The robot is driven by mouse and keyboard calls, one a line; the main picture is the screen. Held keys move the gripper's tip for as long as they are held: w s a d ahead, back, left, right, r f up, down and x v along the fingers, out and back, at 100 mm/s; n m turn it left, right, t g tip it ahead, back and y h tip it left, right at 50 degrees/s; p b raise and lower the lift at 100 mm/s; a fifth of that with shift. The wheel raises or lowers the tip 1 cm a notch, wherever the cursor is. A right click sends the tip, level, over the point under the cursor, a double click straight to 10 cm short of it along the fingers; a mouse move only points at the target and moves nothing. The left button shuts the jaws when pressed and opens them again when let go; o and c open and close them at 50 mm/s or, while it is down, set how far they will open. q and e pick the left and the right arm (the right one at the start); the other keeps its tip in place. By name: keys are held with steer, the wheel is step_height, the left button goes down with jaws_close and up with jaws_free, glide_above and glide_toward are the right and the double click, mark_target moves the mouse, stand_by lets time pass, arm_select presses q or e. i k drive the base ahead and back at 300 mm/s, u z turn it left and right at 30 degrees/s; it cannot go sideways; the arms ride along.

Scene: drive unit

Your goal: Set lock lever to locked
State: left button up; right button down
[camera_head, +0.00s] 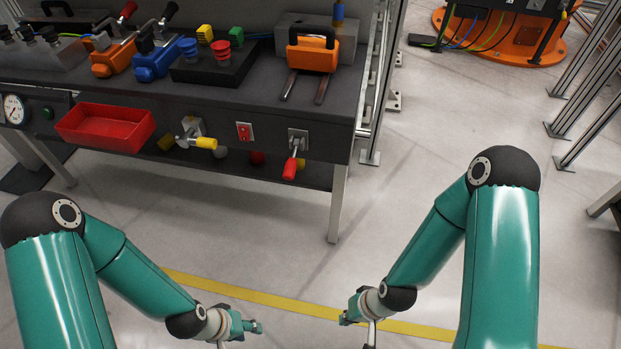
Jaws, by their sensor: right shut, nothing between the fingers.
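Two levers are on the front panel of the workbench. One has a red grip (290,168) and hangs downward, slightly tilted, from a grey plate (298,138). The other has a yellow grip (206,142) that points right from a grey block (191,127). No label shows which is the lock lever. My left gripper (246,327) is low in the view, in front of and below the bench, apart from both levers. Its finger opening cannot be made out. My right gripper (350,317) is shut and empty, also low and well away from the levers.
The floor between bench and grippers is clear. Metal frame posts stand right of the bench.

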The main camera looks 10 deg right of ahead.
mark_target(291, 165)
steer(key=z, duration=0.1)
steer(key=i, duration=1)
steer(key=u, duration=0.05)
